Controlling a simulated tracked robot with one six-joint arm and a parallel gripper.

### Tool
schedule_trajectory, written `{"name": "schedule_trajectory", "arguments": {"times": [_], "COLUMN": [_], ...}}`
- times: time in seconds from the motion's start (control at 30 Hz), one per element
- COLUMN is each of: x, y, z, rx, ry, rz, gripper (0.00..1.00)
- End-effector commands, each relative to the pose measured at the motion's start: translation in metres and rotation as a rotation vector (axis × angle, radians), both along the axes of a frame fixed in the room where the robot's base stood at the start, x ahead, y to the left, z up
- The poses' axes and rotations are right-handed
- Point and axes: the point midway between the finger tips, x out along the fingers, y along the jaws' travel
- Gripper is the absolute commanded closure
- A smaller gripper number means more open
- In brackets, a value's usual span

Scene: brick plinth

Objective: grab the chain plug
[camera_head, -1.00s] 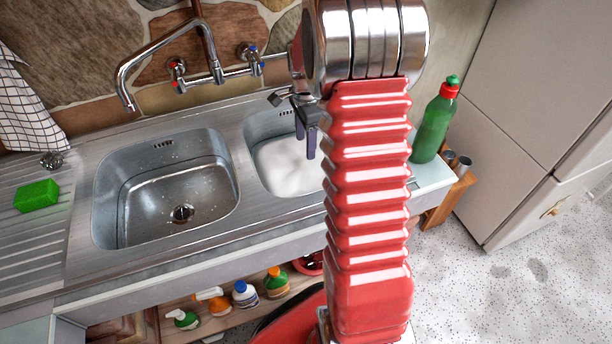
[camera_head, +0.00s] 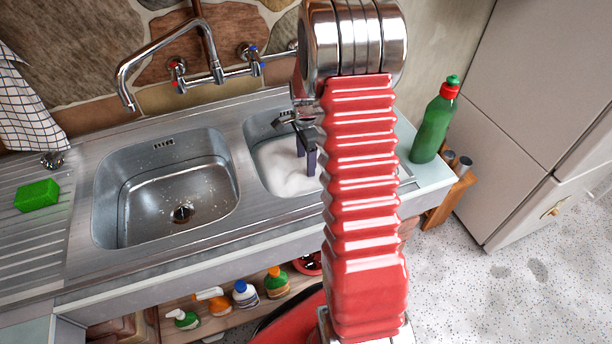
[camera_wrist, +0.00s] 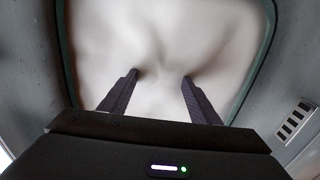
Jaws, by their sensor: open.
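No chain plug can be made out in either view. White foam (camera_head: 282,172) covers the bottom of the right basin (camera_head: 252,128) and hides what lies under it. My gripper (camera_head: 306,163) is open over this basin, with its dark fingers pointing down. In the wrist view my gripper (camera_wrist: 159,77) has its two fingers spread apart with nothing seen between them. The foam (camera_wrist: 160,35) fills the view beyond the fingertips. I cannot tell whether the tips touch it.
The left basin (camera_head: 140,185) is empty with an open drain (camera_head: 182,213). A tap (camera_head: 130,75) arches at the back. A green sponge (camera_head: 37,195) lies on the drainboard. A green bottle (camera_head: 433,125) stands right of my arm. Overflow slots (camera_wrist: 294,121) mark the basin wall.

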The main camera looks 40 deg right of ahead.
Motion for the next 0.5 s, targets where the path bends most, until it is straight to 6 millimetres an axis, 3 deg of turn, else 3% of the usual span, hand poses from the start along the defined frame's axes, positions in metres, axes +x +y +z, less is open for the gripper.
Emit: {"name": "schedule_trajectory", "arguments": {"times": [0.3, 0.5], "x": [-0.004, -0.004], "y": [0.000, -0.001], "z": [-0.040, -0.045], "rx": [0.001, 0.000], "ry": [0.002, 0.000], "rz": [0.000, 0.000], "gripper": [0.43, 0.43]}}
